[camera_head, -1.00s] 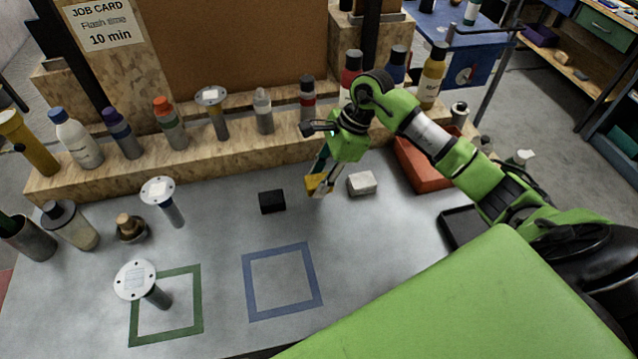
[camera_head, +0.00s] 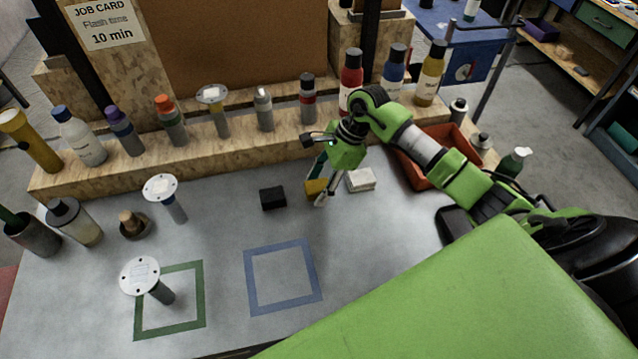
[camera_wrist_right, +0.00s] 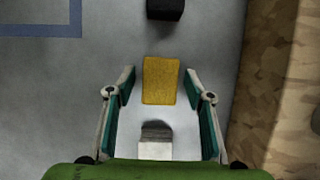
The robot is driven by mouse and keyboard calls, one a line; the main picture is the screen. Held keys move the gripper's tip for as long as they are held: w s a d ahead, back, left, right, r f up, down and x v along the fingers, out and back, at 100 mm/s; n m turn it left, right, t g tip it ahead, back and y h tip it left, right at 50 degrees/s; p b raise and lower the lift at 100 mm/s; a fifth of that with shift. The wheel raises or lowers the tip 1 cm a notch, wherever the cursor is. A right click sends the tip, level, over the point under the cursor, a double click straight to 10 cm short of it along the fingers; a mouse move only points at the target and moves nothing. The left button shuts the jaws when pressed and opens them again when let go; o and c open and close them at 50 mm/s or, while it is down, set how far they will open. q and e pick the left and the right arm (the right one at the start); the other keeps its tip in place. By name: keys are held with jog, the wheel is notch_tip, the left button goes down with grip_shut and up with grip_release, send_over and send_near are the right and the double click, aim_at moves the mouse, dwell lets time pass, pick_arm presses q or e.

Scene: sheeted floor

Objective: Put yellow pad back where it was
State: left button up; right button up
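The yellow pad (camera_head: 315,187) lies on the grey bench top between a black block (camera_head: 272,198) and a white block (camera_head: 360,180). My right gripper (camera_head: 317,184) is over the yellow pad, fingers pointing down and partly hiding it in the head view. In the right wrist view the yellow pad (camera_wrist_right: 160,80) lies flat between the spread fingers of the right gripper (camera_wrist_right: 158,84), with a gap on each side. The gripper is open and empty. The black block (camera_wrist_right: 165,8) and white block (camera_wrist_right: 155,145) line up with it. My left gripper is not in view.
A wooden ledge (camera_head: 230,148) with several bottles runs behind the pads. A red bin (camera_head: 420,172) stands to the right. Blue (camera_head: 250,285) and green (camera_head: 203,300) taped squares mark the front; a disc-topped tool (camera_head: 140,276) stands in the green one.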

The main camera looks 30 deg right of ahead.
jog(key=shift+r, duration=0.2)
jog(key=b+v, duration=0.2)
jog(key=v, duration=1)
